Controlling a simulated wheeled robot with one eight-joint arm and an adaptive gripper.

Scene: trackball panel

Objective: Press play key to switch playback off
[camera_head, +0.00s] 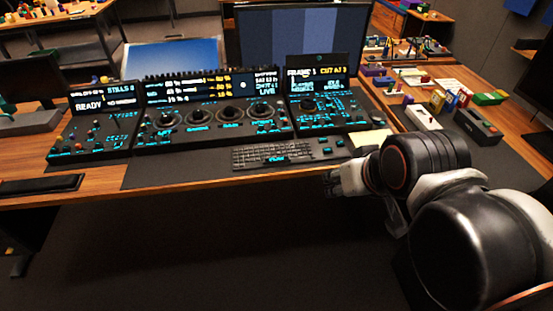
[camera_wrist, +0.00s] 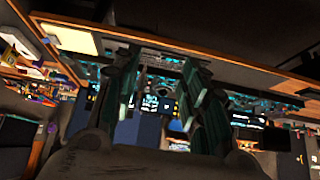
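The trackball panel (camera_head: 215,115) stands on the desk, with a row of trackballs and lit cyan key labels under its screens. A right panel section (camera_head: 325,103) carries its own screen and small lit keys. I cannot make out which key is the play key. My gripper (camera_head: 338,182) is in front of the desk's front edge, to the right of the keyboard and apart from the panel. In the wrist view my gripper (camera_wrist: 160,72) has its two dark green fingers spread with an empty gap. The lit panel (camera_wrist: 158,103) shows between and beyond them, partly hidden.
A black keyboard (camera_head: 273,155) lies before the panel. A yellow pad (camera_head: 370,138) lies near my gripper. A white box (camera_head: 421,117), a dark box (camera_head: 477,126) and several small coloured items stand at the right. A monitor (camera_head: 300,42) rises behind. The space before the desk is clear.

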